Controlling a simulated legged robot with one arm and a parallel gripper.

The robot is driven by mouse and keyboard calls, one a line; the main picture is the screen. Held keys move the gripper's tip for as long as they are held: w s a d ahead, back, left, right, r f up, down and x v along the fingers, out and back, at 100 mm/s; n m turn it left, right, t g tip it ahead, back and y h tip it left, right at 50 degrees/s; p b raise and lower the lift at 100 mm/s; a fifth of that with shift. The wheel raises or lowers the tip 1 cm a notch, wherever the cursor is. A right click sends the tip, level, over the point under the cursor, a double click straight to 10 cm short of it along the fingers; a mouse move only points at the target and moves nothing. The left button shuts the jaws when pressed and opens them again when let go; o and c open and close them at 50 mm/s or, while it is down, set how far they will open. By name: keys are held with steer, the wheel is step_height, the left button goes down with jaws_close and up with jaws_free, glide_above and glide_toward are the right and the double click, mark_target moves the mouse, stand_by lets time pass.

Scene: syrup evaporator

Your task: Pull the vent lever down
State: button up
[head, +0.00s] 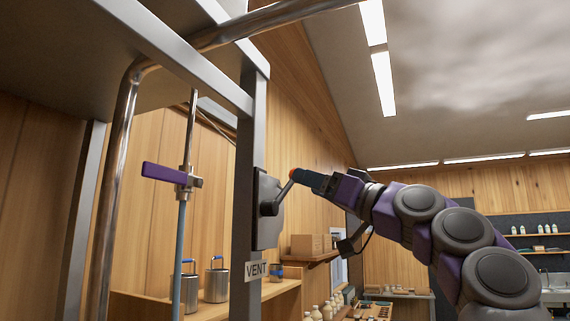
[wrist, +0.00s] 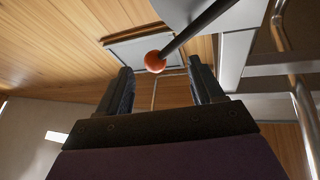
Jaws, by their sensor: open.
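The vent lever (head: 282,197) is a dark rod on a grey plate (head: 265,212), fixed to a metal post above a "VENT" label (head: 256,270). It slants up and to the right in the head view and ends in an orange-red knob. In the wrist view the knob (wrist: 155,61) shows between the two fingers, nearer the left one, with the rod (wrist: 195,30) running up to the right. My gripper (head: 306,178) is at the knob in the head view, and its fingers (wrist: 163,82) are apart in the wrist view. I cannot tell whether a finger touches the knob.
The metal post (head: 244,170) and bent steel pipe (head: 121,150) stand left of my gripper. Metal pails (head: 217,280) stand on a wooden shelf behind. The air right of the plate holds only my arm.

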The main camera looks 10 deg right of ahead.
mark_target(290, 174)
steer(key=p+x, duration=0.1)
steer(key=x, duration=0.1)
steer(key=p+x, duration=0.2)
steer(key=d+p+x, duration=0.1)
steer(key=x, duration=0.1)
steer(key=shift+w+a+r+p, duration=0.1)
steer(key=shift+w+r+p, duration=0.25)
steer(key=shift+w, duration=0.2)
steer(key=shift+w+a+r, duration=0.1)
steer(key=shift+w+a, duration=0.15)
steer(key=shift+a, duration=0.6)
steer(key=shift+c, duration=0.3)
steer(key=shift+d, duration=0.3)
steer(key=c, duration=0.4)
jaws_close()
